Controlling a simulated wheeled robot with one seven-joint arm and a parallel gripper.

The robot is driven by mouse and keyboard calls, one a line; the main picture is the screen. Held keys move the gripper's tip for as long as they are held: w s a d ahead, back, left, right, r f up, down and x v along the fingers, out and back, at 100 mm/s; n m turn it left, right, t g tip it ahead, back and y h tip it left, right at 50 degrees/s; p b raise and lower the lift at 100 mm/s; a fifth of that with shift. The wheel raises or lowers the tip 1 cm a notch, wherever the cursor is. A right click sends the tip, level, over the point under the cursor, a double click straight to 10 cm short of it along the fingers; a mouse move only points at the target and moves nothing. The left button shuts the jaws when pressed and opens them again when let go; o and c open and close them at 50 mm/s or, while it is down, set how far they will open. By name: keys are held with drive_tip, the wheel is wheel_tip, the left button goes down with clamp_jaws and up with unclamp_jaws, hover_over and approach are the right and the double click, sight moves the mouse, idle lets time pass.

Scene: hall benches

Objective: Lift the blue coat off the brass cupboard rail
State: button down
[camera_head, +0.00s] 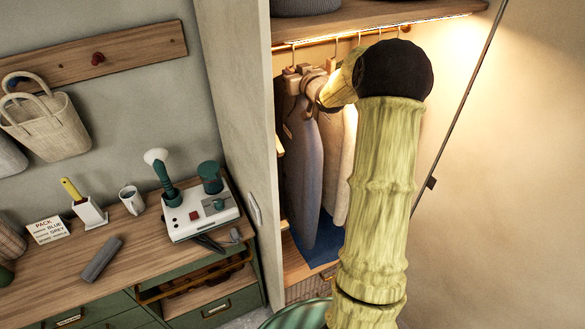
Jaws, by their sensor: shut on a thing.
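The blue coat (302,165), a muted grey-blue, hangs at the left of the open cupboard, nearest the side panel. My gripper (296,82) is at the top of this coat, just below its hook, and is shut on it. The fingertips and the exact grip are hard to make out. The brass rail (316,41) runs under the cupboard's top shelf. A hanger hook shows above my gripper at the rail; I cannot tell whether it still bears on it. My arm hides much of the cupboard's right side.
A pale coat (343,165) and at least one more garment hang close to the right. The cupboard's side panel (236,90) stands close on the left. A counter (140,245) with a white device (201,212) and a cup (132,200) is further left. A bag (48,128) hangs above.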

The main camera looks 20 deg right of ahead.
drive_tip(key=shift+d, duration=0.1)
idle(0.8)
drive_tip(key=shift+r, duration=0.15)
idle(0.4)
drive_tip(key=shift+r+b, duration=0.9)
drive_tip(key=shift+r, duration=0.85)
drive_tip(key=s+b, duration=0.6)
drive_tip(key=s, duration=1.2)
drive_tip(key=shift+d, duration=0.25)
